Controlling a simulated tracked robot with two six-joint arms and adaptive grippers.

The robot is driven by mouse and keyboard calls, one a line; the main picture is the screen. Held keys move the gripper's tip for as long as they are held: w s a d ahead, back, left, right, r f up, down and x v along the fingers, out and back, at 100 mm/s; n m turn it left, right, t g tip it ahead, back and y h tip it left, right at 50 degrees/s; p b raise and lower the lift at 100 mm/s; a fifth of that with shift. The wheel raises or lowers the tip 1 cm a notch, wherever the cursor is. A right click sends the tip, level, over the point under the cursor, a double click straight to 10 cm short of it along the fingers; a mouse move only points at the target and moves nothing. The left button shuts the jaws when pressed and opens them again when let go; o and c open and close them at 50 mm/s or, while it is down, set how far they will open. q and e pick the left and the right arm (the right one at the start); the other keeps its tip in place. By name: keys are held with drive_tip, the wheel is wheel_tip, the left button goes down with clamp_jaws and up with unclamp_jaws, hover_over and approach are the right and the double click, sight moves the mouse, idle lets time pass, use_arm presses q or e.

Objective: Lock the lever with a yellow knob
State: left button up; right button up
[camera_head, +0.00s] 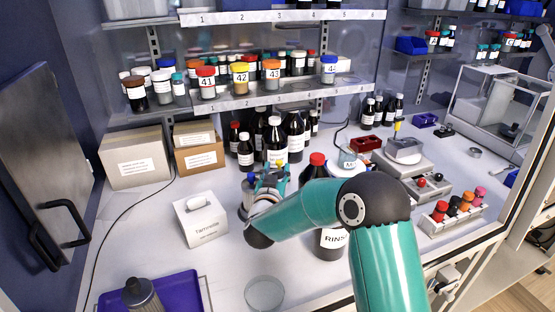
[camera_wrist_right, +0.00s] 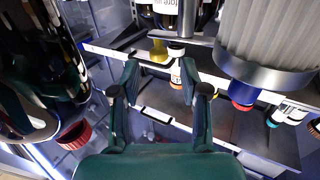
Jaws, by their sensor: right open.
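A small upright yellow knob (camera_head: 397,126) stands at the top of a grey-white bench device (camera_head: 404,150) at the right of the bench in the head view. It is too small there to tell the lever's position. My right gripper (camera_head: 268,174) is well to the left of it, in front of the dark bottles. In the right wrist view my right gripper (camera_wrist_right: 158,75) is open, with nothing held between the fingers. My left gripper is not in view.
A tissue box (camera_head: 201,218) is left of the gripper, and a clear dish (camera_head: 264,294) lies in front. Dark bottles (camera_head: 276,140) crowd behind. A rack of coloured caps (camera_head: 452,215) stands at the right.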

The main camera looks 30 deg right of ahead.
sight(278, 164)
drive_tip(key=shift+p+x, duration=0.35)
drive_tip(key=shift+x, duration=1.4)
